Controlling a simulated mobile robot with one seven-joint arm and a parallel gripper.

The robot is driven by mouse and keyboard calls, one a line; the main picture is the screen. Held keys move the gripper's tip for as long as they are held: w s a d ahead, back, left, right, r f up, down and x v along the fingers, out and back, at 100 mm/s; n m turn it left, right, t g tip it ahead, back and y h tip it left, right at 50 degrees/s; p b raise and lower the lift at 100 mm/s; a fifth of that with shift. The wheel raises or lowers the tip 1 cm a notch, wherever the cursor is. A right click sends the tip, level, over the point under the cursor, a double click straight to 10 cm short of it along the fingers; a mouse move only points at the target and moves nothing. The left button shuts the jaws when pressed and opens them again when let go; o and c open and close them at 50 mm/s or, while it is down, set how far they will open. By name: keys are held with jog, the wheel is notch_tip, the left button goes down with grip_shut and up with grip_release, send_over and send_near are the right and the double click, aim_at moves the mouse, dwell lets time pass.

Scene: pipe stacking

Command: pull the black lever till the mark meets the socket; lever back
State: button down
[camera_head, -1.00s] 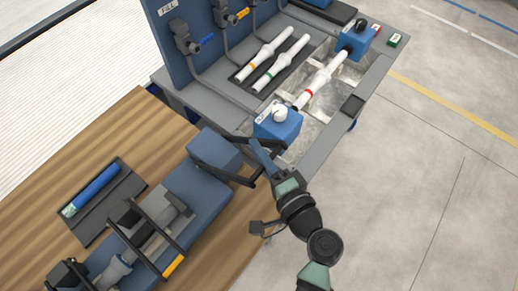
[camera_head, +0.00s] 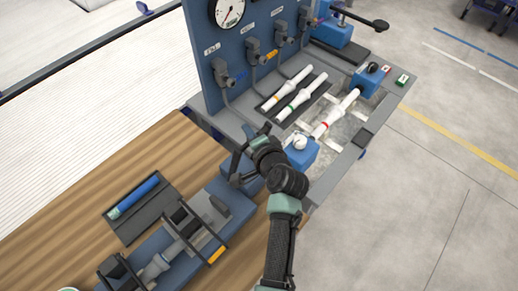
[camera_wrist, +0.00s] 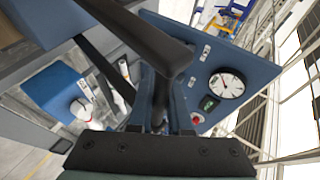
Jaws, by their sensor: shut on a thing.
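My gripper (camera_head: 247,158) is at the end of the blue pipe bed (camera_head: 190,243) on the wooden bench, mostly hidden by my wrist. In the wrist view its fingers (camera_wrist: 158,95) are shut on the black lever (camera_wrist: 140,32), which runs off the top edge. In the head view only parts of the black lever (camera_head: 236,178) show beside the blue end block. A grey pipe (camera_head: 157,266) and a darker grey socket (camera_head: 188,219) lie in line in the bed under black clamp frames. The mark and its distance to the socket cannot be made out.
A dark tray (camera_head: 130,222) with a blue tube (camera_head: 133,196) lies left of the bed. Behind stands a blue panel (camera_head: 228,50) with a gauge and valves. A blue block with a white knob (camera_head: 299,150) is close right of my wrist. Open floor lies right.

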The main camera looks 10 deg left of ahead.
jog(key=w+a+f+b, duration=0.1)
jog(key=w+a+b, duration=0.1)
jog(key=w+a, duration=0.2)
jog(key=shift+w+a+f+b, duration=0.3)
jog(key=shift+w+a+b, duration=0.1)
jog(key=shift+a, duration=1.35)
jog(key=c, duration=0.8)
grip_release()
jog(key=shift+w, duration=0.15)
jog(key=shift+c, duration=0.2)
jog(key=shift+w+r, duration=0.1)
jog(key=shift+r, duration=0.05)
